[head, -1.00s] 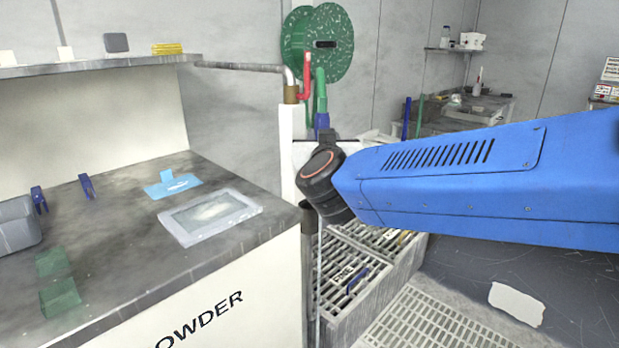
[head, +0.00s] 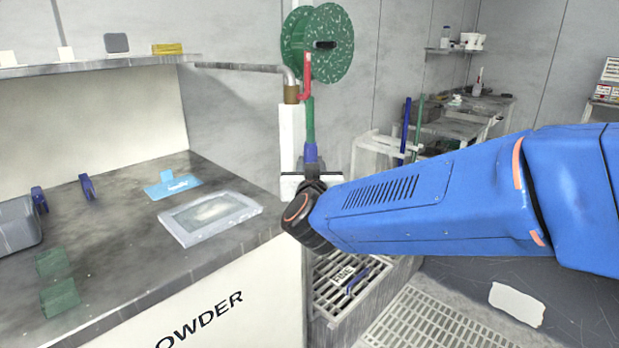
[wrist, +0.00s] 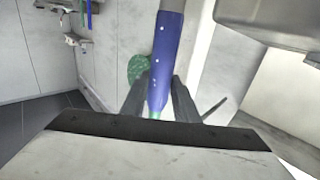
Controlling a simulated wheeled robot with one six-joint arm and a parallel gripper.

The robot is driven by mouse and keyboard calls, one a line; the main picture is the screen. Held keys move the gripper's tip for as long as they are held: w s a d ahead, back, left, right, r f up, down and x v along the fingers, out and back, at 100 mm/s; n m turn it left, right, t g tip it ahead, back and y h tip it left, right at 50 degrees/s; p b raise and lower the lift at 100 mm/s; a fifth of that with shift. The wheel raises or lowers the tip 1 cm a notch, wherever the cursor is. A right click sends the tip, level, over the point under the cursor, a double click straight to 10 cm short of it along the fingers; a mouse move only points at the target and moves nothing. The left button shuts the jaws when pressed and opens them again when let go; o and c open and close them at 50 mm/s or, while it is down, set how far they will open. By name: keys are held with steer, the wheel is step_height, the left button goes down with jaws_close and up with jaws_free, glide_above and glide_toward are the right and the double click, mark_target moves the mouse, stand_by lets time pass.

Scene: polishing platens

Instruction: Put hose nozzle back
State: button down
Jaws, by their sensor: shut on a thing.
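The hose nozzle shows in the head view as a blue sleeve (head: 310,153) with a green length (head: 310,120) above it, upright. My gripper (head: 311,170) is shut around its lower part. In the wrist view the blue sleeve (wrist: 166,60) runs between the dark fingers of my gripper (wrist: 160,98), with a bit of green at its lower end. A red hooked piece (head: 307,76) hangs from the pipe's end right above the green length. I cannot tell whether they touch.
A grey pipe (head: 245,68) runs along the wall to a brass fitting (head: 291,94). A green speckled reel (head: 335,45) is behind it. The counter (head: 110,225) with a framed tray (head: 210,216) is at left. A floor grating (head: 340,290) lies below my gripper.

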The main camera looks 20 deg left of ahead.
steer(key=shift+w+a+f, duration=0.1)
steer(key=shift+a+f, duration=0.1)
steer(key=shift+f, duration=1.65)
steer(key=c, duration=1.7)
jaws_free()
steer(key=shift+o, duration=0.2)
steer(key=shift+s, duration=0.2)
steer(key=v, duration=1.1)
steer(key=shift+s+d, duration=0.2)
steer(key=shift+s, duration=0.1)
